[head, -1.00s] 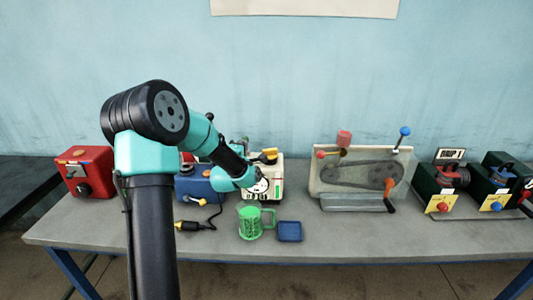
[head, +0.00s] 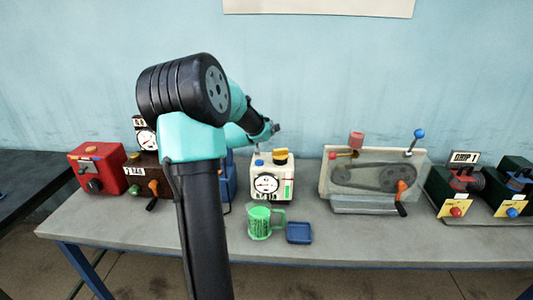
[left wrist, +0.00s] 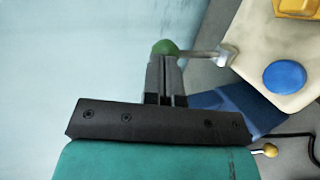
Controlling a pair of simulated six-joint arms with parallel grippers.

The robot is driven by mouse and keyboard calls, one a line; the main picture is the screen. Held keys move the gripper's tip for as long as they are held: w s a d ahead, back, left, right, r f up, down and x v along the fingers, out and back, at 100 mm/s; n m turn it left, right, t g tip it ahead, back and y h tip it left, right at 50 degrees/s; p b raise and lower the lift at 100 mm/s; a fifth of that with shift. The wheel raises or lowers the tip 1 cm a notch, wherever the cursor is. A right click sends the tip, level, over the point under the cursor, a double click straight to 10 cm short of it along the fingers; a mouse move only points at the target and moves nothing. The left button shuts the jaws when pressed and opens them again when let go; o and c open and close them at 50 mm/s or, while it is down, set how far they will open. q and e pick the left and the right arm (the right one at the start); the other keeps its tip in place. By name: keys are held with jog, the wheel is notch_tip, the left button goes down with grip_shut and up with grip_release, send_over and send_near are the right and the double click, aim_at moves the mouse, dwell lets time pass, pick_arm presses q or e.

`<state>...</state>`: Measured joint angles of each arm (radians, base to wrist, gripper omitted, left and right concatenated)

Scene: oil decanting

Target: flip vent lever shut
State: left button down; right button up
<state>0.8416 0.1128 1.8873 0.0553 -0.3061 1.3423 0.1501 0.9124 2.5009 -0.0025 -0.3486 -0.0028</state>
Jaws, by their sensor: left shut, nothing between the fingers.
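The cream oil box (head: 272,183) stands on the bench with a dial on its front, a blue cap and a yellow cap on top. In the left wrist view a metal lever (left wrist: 203,54) with a green ball knob (left wrist: 165,47) sticks out from the cream box (left wrist: 258,42). My left gripper (left wrist: 166,62) is shut and empty, its tips right at the green knob; I cannot tell whether they touch. In the head view my left gripper (head: 274,128) is above the cream box. The green knob is not clear there. My right gripper is not in view.
A green mug (head: 260,223) and a blue tray (head: 299,232) stand in front of the cream box. A blue box (head: 229,180) is partly hidden behind my arm. A belt machine (head: 370,178) stands right. Brown and red boxes stand left. The front bench strip is mostly clear.

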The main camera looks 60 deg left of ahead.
pick_arm(q)
jog(key=shift+w+a+r, duration=0.15)
jog(key=shift+w+a, duration=0.3)
jog(key=shift+a, duration=0.35)
jog(key=shift+r, duration=0.1)
jog(key=a+r+v, duration=0.1)
jog(key=r+v, duration=0.1)
jog(key=v, duration=1.1)
jog(key=shift+d+r, duration=0.3)
jog(key=shift+r, duration=0.1)
